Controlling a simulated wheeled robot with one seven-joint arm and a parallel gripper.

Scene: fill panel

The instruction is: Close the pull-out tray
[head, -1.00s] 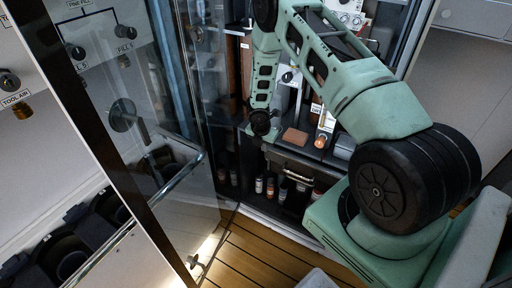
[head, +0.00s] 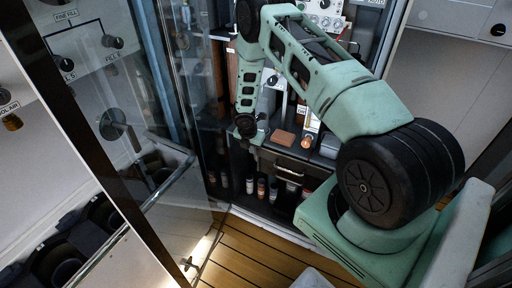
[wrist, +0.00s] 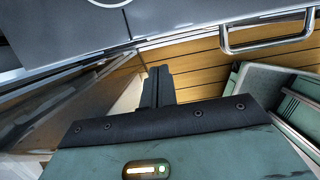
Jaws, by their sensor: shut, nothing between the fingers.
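The pull-out tray (head: 310,160) is a dark grey shelf low in the cabinet, with a bar handle (head: 289,171) on its front. In the wrist view its grey top (wrist: 60,30) fills the upper left, and the silver handle (wrist: 268,46) stands out over the floor at upper right. My gripper (head: 249,142) hangs at the tray's left front. Its dark fingers (wrist: 158,82) are together and empty, pointing towards the tray's front edge. I cannot tell if they touch it. How far out the tray stands is unclear.
A brown block (head: 283,138) and other items stand on or behind the tray. Several small bottles (head: 262,188) stand below it. An open glass door (head: 165,150) with a long bar is on the left. Plank floor (head: 240,250) lies clear in front.

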